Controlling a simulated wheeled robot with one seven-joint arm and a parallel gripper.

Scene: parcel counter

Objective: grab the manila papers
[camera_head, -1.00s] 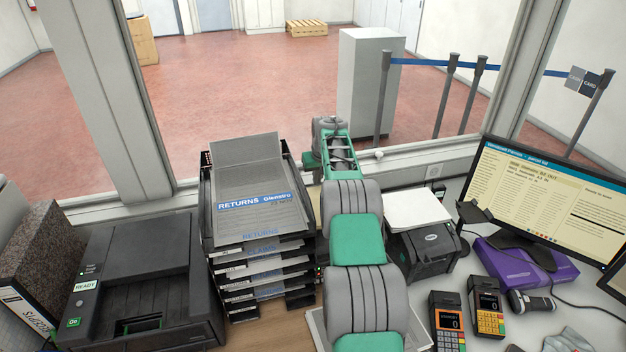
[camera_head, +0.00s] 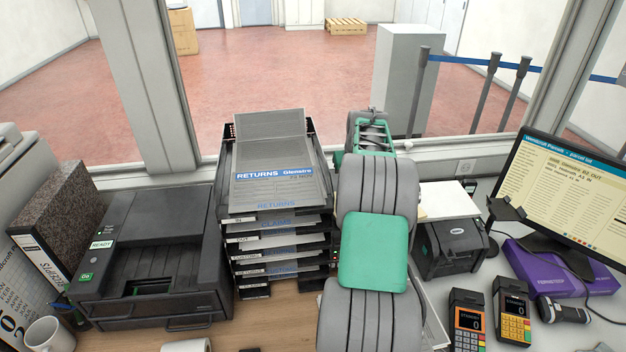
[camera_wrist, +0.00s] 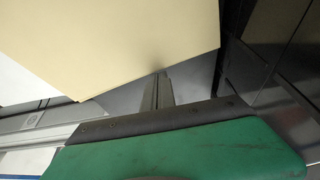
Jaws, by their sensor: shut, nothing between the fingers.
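The manila papers (camera_wrist: 120,40) show in the wrist view as a large plain cream sheet across the top, with one corner pointing down. In the head view the fingers are hidden behind my arm.
A stack of black trays (camera_head: 280,225) stands left of my arm. The monitor (camera_head: 565,195) and card terminals (camera_head: 510,310) are farther right. A window frame (camera_head: 440,150) runs behind.

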